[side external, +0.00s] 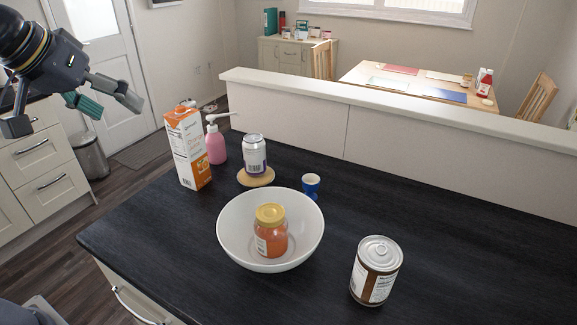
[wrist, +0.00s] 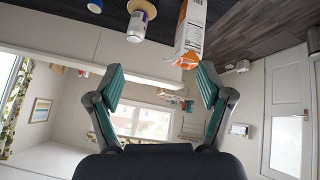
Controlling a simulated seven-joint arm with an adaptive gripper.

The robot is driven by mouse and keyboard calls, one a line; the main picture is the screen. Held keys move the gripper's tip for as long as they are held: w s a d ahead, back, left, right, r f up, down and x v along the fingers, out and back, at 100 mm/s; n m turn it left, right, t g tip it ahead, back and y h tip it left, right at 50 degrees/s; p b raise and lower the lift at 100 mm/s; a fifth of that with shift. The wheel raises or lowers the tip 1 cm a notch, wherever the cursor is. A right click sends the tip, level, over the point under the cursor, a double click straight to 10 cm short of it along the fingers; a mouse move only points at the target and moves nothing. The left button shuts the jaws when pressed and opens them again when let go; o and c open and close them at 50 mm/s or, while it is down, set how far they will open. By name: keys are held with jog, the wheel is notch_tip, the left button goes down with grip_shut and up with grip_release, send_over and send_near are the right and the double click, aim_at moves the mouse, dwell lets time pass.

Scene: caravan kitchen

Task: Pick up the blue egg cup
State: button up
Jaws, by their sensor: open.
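The blue egg cup (side external: 311,186) stands on the dark countertop (side external: 440,220), just behind the white bowl, in the side external view. My gripper (side external: 104,115) is high at the upper left in the side external view, well apart from the egg cup. In the wrist view its two teal-padded fingers (wrist: 160,82) are spread wide with nothing between them.
A white bowl (side external: 233,247) holds an orange jar (side external: 270,236). A can (side external: 254,155) stands on a round coaster (side external: 243,178), beside a pink pump bottle (side external: 216,146) and a carton (side external: 188,150). A brown tin (side external: 376,270) stands front right. A low wall (side external: 420,150) runs behind.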

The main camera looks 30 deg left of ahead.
jog(key=w+d+r+n, duration=0.1)
jog(key=w+d, duration=0.1)
jog(key=w, duration=0.5)
jog(key=w+d+r, duration=0.1)
jog(key=w+d, duration=0.2)
jog(key=w, duration=0.5)
jog(key=w+d+f, duration=0.5)
jog(key=w+d, duration=0.1)
jog(key=w, duration=0.2)
jog(key=w+d+f+m, duration=0.2)
jog(key=w+d+f, duration=0.1)
jog(key=d+f, duration=0.35)
jog(key=m+g+y, duration=0.1)
jog(key=g, duration=0.1)
send_near(311, 181)
jog(key=f, duration=0.2)
jog(key=shift+x, duration=3)
jog(key=shift+d, duration=0.15)
jog(key=shift+c, duration=0.4)
